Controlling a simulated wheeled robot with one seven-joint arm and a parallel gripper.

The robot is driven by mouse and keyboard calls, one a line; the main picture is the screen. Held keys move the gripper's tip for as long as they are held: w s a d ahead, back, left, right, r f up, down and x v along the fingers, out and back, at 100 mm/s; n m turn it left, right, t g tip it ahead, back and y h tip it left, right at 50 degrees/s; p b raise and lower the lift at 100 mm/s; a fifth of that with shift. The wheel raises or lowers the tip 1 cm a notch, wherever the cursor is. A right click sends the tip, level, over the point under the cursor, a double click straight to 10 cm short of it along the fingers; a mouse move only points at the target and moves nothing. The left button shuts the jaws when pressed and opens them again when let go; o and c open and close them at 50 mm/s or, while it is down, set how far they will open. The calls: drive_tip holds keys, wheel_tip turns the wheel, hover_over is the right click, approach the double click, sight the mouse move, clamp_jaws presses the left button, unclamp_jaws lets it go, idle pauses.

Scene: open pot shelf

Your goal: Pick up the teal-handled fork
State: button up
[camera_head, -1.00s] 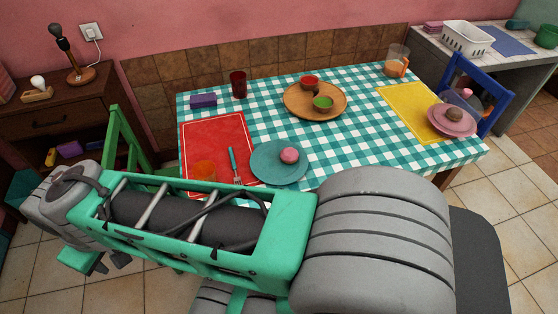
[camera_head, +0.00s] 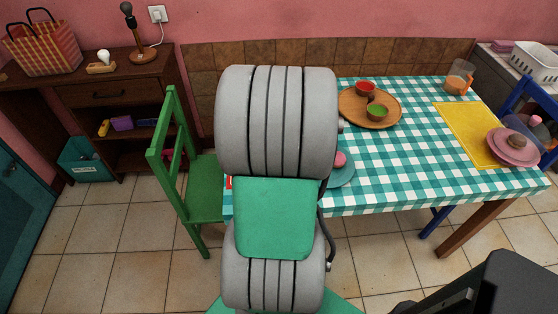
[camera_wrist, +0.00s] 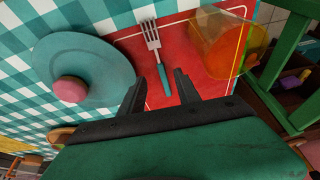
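The teal-handled fork (camera_wrist: 157,58) lies on the red placemat (camera_wrist: 183,60) in the wrist view. Its metal tines point toward the top of the picture and its teal handle toward my gripper. My gripper (camera_wrist: 159,82) is open, with its two dark fingers on either side of the handle's end in the picture. I cannot tell the height between the fingers and the fork. Nothing shows held. In the head view my arm hides the fork and my gripper.
The teal plate (camera_wrist: 88,70) with a pink ball-like item (camera_wrist: 71,89) lies left of the fork. An orange transparent cup (camera_wrist: 220,43) stands close on the right. The checkered table (camera_head: 420,155) has a green chair (camera_head: 190,185) beside it.

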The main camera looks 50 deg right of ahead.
drive_tip(key=shift+w+d+r+h, duration=0.2)
drive_tip(key=shift+w+d+h, duration=0.1)
drive_tip(key=shift+w+d, duration=0.2)
drive_tip(key=x, duration=0.7)
drive_tip(key=shift+w+d+f, duration=0.1)
drive_tip(key=shift+w+d, duration=0.25)
drive_tip(key=shift+w, duration=0.05)
drive_tip(key=shift+c, duration=0.2)
clamp_jaws()
